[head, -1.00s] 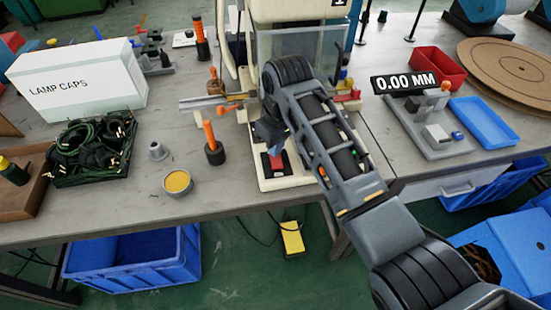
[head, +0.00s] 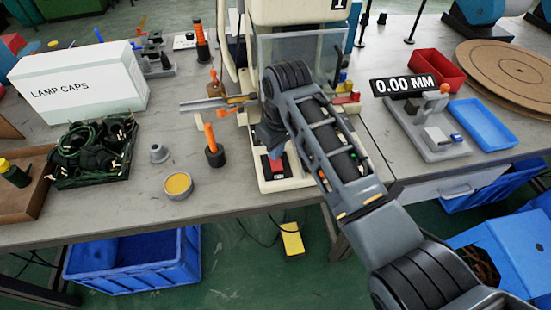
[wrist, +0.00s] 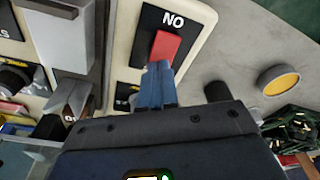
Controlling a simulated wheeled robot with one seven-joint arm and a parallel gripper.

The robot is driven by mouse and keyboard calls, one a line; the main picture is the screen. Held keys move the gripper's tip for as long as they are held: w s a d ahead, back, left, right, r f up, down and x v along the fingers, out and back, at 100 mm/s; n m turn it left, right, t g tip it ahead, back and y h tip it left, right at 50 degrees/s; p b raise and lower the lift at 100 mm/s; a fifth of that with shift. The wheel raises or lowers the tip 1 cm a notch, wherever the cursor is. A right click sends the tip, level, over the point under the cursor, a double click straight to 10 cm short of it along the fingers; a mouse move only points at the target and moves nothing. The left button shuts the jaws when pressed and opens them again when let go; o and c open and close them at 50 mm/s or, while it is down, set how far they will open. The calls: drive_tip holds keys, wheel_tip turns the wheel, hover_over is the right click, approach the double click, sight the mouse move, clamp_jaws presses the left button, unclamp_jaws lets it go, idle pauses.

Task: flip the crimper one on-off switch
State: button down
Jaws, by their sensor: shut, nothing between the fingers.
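The crimper one machine (head: 297,14) stands at the back middle of the bench, with a "1" label at its top. Its red on-off switch (head: 275,166) sits in a dark plate on the cream base. In the wrist view the red switch (wrist: 165,46) is just beyond my fingertips, with ON lettering upside down above it. My gripper (wrist: 157,67) is shut and empty, its blue fingers together at the switch's near edge. I cannot tell whether they touch it. In the head view my gripper (head: 269,143) is above the switch, and its fingertips are hard to make out.
A clear guard (head: 300,48) stands behind my arm. An orange-handled tool in a black holder (head: 213,150) and a yellow-filled tin (head: 178,185) stand left of the base. A gauge fixture (head: 433,135) and blue tray (head: 485,120) are to the right.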

drive_tip(key=shift+r+p, duration=2.65)
drive_tip(key=shift+r, duration=0.5)
drive_tip(key=shift+f, duration=0.1)
